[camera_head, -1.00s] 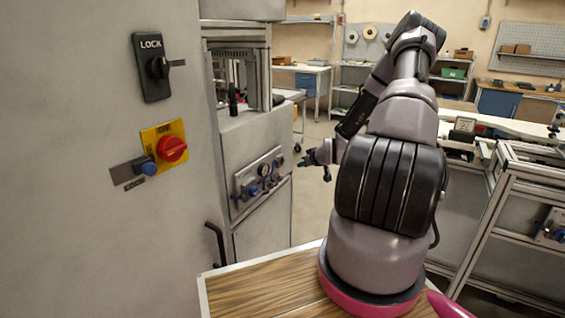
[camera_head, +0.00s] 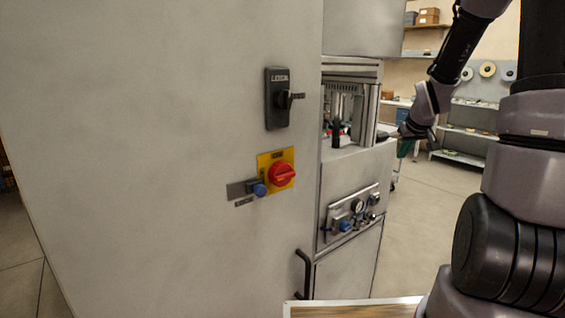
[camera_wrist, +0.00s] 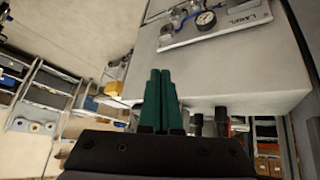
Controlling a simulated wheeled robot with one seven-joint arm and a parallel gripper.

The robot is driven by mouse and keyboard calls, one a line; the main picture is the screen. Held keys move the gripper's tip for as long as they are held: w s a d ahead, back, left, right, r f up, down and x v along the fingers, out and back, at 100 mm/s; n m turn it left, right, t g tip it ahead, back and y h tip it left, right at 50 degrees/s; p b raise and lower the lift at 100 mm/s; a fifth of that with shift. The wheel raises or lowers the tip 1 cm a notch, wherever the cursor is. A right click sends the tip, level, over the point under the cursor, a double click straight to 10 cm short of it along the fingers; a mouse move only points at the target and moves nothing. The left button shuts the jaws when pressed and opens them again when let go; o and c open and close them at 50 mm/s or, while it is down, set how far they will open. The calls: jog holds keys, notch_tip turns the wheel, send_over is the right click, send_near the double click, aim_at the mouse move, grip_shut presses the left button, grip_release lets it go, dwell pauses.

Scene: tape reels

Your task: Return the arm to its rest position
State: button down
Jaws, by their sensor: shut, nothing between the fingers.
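My arm stands at the right of the head view, with its upper links cut off by the frame edge. My gripper (camera_head: 405,148) is small in the head view, beside the right side of the grey machine and apart from it. In the wrist view the green fingers of my gripper (camera_wrist: 160,100) lie together, shut with nothing between them. The grey machine cabinet (camera_wrist: 225,65) with its gauge panel (camera_wrist: 212,22) fills the upper right of the wrist view.
The grey cabinet (camera_head: 150,130) fills the left, with a black lock switch (camera_head: 278,98), a red knob (camera_head: 283,174) and a black handle (camera_head: 303,272). A gauge panel (camera_head: 351,214) is on the machine front. Open floor (camera_head: 440,215) lies right of it; shelves (camera_head: 465,130) stand behind.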

jog(key=s+a+r+m+y, duration=0.1)
jog(key=s+a+r, duration=0.3)
jog(key=s, duration=0.5)
jog(key=s+a+r+m+y, duration=0.1)
jog(key=s+a+r, duration=0.3)
jog(key=s+r, duration=0.4)
jog(key=s+a+r+m+y, duration=0.1)
jog(key=s+a+r, duration=0.3)
jog(key=s, duration=0.6)
notch_tip(320, 180, up, 2)
jog(key=shift+a+r+m, duration=0.1)
jog(key=shift+a+m, duration=0.3)
jog(key=shift+m, duration=0.5)
jog(key=shift+w, duration=0.1)
